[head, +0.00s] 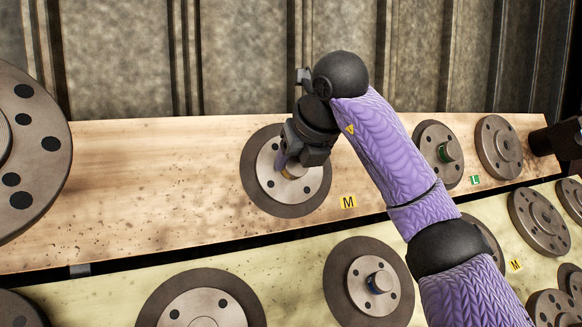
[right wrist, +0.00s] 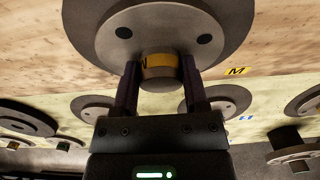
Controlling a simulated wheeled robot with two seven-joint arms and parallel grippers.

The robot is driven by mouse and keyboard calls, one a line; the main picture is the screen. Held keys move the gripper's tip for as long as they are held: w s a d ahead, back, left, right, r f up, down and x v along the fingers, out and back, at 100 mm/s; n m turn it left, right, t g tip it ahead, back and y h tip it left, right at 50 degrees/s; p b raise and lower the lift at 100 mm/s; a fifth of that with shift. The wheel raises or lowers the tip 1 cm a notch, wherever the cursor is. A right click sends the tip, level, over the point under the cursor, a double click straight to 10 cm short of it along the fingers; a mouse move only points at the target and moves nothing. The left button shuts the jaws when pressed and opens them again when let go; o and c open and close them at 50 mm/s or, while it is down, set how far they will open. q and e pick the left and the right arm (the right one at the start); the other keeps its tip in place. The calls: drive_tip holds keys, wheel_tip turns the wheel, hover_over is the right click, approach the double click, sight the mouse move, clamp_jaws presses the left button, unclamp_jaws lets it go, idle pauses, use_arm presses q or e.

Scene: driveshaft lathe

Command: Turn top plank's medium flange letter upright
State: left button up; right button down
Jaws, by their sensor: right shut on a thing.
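The medium flange (head: 258,188) is a dark grey disc with a lighter inner plate, mounted on the top plank (head: 150,190) just left of a yellow M label (head: 348,202). In the right wrist view the flange (right wrist: 215,25) fills the top, and its short hub carries a yellow band (right wrist: 162,66). A dark mark, partly visible, sits at the band's left end; I cannot read it fully. My right gripper (head: 291,166) is shut on the hub, one finger on each side (right wrist: 160,82). In the head view it hides much of the hub. My left gripper is not in view.
On the top plank, a large flange (head: 45,165) stands at the left, and a green-banded flange (head: 432,165) and another (head: 490,140) at the right. The lower plank (head: 300,260) holds several flanges, including a blue-banded one (head: 345,290). A corrugated wall (head: 250,60) stands behind.

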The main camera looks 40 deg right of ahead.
drive_tip(key=shift+r, duration=0.1)
idle(0.5)
drive_tip(key=n+h, duration=0.1)
drive_tip(key=n, duration=0.1)
drive_tip(key=shift+s+a+n, duration=0.1)
drive_tip(key=shift+n, duration=0.2)
idle(0.3)
unclamp_jaws()
drive_tip(key=v, duration=0.9)
drive_tip(key=shift+s+r, duration=0.2)
drive_tip(key=shift+r, duration=0.1)
